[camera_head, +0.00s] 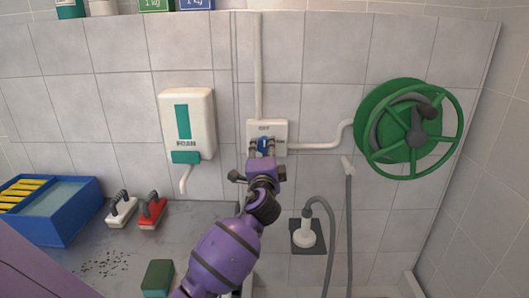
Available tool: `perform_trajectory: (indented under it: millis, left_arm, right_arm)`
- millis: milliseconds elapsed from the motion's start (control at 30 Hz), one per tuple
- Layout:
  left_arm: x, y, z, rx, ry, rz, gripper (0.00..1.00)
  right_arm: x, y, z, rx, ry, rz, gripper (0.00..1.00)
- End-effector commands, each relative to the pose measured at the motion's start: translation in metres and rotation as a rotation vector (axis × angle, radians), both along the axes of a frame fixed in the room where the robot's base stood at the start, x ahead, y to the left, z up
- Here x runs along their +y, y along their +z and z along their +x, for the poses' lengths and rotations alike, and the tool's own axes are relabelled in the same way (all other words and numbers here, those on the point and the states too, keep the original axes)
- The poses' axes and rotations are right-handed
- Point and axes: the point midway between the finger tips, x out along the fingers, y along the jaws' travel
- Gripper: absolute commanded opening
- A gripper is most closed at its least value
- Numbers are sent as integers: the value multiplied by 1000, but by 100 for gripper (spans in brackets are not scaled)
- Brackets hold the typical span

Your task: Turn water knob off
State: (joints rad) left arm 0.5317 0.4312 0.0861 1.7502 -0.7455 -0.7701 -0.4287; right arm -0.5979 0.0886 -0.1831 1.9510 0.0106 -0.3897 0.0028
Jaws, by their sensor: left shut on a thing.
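A small blue water knob (264,144) sits on a white wall box (281,130) in the middle of the camera_head view. White pipes run from the box upward and to the right. My left gripper (262,151), at the end of my purple arm, reaches up from below to the front of the box. Its fingers are shut on the blue knob, with one finger on each side. The gripper hides the lower part of the knob. My right gripper is not in view.
A white soap dispenser (187,120) hangs left of the box. A green hose reel (408,128) is at right, with a grey hose (349,225) hanging below. A blue tub (47,212), two brushes and a green sponge (157,278) are on the counter (190,225).

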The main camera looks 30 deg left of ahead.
Motion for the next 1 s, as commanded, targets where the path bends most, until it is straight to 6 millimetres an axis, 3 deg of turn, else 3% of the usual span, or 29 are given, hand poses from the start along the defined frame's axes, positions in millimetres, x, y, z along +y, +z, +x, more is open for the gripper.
perform_trajectory:
  millis: [33, 433, 467, 567, 867, 1000]
  left_arm:
    - [1, -8, -1, 9, 3, -11, 9]
    - [1, -9, 0, 9, 3, -16, 9]
    - [1, -9, 0, 9, 3, -16, 38]
    - [1, -9, 0, 8, 3, -15, 51]
    - [0, -4, -1, 2, 1, -11, 51]
    - [-7, -5, -11, 1, 0, -11, 51]
  right_arm:
    - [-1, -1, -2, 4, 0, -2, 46]
    - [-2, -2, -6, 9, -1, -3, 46]
    - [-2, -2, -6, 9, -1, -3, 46]
    - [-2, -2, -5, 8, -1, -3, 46]
    - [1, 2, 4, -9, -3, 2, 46]
    - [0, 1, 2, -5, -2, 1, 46]
